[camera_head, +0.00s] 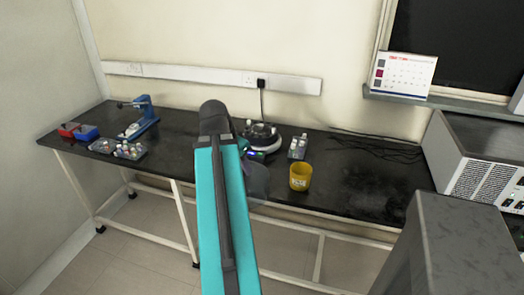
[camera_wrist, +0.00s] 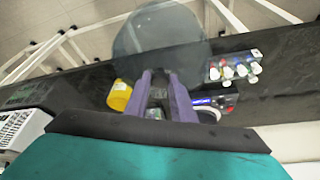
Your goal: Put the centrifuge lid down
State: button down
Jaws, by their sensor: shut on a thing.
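The centrifuge lid (camera_wrist: 160,32) is a round, see-through, smoky disc in the wrist view. My gripper (camera_wrist: 160,76), with purple fingers, is shut on it at its near edge and holds it out ahead of the fingers. In the head view the lid (camera_head: 258,182) shows faintly at the right of my turquoise arm, in front of the bench's front edge. My arm hides the gripper there. The centrifuge (camera_head: 262,136), with a dark top, pale ring and lit display, stands behind on the bench, partly hidden by my arm and with its top uncovered.
A yellow cup (camera_head: 300,177) and a small tube rack (camera_head: 297,147) stand right of the centrifuge. Cables (camera_head: 370,145) lie farther right; the black bench (camera_head: 375,187) is bare in front of them. A tube tray (camera_head: 118,149), coloured boxes (camera_head: 78,131) and a blue stand (camera_head: 146,112) are left.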

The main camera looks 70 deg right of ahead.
aim_at(252, 166)
jog(key=shift+s+d+r+p, duration=0.1)
jog(key=shift+d+p, duration=0.45)
jog(key=shift+p, duration=1.15)
jog(key=d+p, duration=0.3)
jog(key=p, duration=0.1)
jog(key=shift+s+d, duration=0.1)
jog(key=shift+s, duration=0.05)
jog(key=s+d+f+p, duration=0.1)
jog(key=d+p, duration=0.1)
jog(key=d, duration=0.8)
jog(key=shift+f+p, duration=0.35)
jog(key=shift+p, duration=0.05)
jog(key=shift+d, duration=0.1)
jog(key=shift+f+p, duration=0.8)
jog(key=shift+f, duration=1.05)
jog(key=c, duration=1.5)
grip_release()
jog(key=shift+r, duration=0.25)
